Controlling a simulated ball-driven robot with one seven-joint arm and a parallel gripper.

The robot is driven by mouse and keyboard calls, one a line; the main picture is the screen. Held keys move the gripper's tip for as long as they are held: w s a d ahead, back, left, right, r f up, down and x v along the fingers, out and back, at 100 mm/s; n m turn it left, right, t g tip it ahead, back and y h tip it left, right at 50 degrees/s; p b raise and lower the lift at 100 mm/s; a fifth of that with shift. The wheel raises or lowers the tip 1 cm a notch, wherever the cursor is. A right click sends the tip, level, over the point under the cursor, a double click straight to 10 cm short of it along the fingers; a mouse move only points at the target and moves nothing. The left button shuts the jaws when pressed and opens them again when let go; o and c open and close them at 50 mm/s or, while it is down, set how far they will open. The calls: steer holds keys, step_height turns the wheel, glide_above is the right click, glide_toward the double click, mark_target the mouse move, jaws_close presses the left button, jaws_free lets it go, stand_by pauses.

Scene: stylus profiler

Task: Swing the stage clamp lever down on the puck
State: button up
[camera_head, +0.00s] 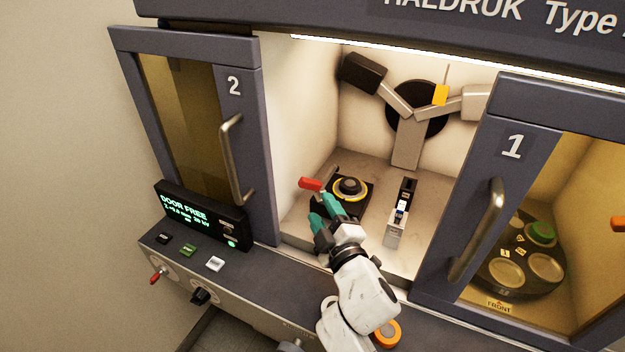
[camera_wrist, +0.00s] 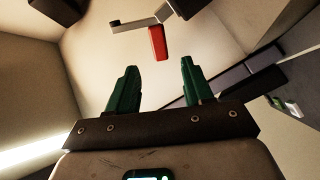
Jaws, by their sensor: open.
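The clamp lever's red grip (camera_head: 311,184) sticks out to the left of the dark stage (camera_head: 343,210), raised above the floor of the chamber. A round dark piece (camera_head: 348,187) with a yellow ring sits on the stage and seems to be the puck. My gripper (camera_head: 319,204) reaches into the chamber with its two green fingers apart and empty, close in front of the red grip. In the wrist view the red grip (camera_wrist: 158,43) hangs from a grey lever arm (camera_wrist: 136,26), beyond and between the fingertips of my gripper (camera_wrist: 157,78), not touching them.
Door 2 (camera_head: 255,150) stands left of the opening and door 1 (camera_head: 470,190) right. A small slotted block (camera_head: 397,232) stands right of the stage. A grey bracket with arms (camera_head: 407,145) is behind. The display (camera_head: 200,215) reads DOOR FREE.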

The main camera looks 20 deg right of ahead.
mark_target(314, 181)
steer(key=w+b, duration=0.1)
steer(key=w, duration=0.8)
steer(key=shift+w, duration=0.3)
jaws_close()
steer(key=m, duration=0.3)
steer(key=d+r+m+b, duration=0.1)
steer(key=m, duration=0.1)
steer(key=shift+d+r+m, duration=0.1)
steer(key=shift+m, duration=0.2)
steer(key=m, duration=0.1)
steer(key=m+b, duration=0.1)
steer(key=shift+d+r+m, duration=0.2)
steer(key=shift+d+m, duration=0.1)
steer(key=shift+d, duration=0.1)
steer(key=shift+d+m+b, duration=0.3)
steer(key=shift+m, duration=0.65)
steer(key=shift+d+m+b, duration=0.25)
steer(key=shift+d+m, duration=0.05)
steer(key=shift+m, duration=0.65)
steer(key=shift+d+r, duration=0.1)
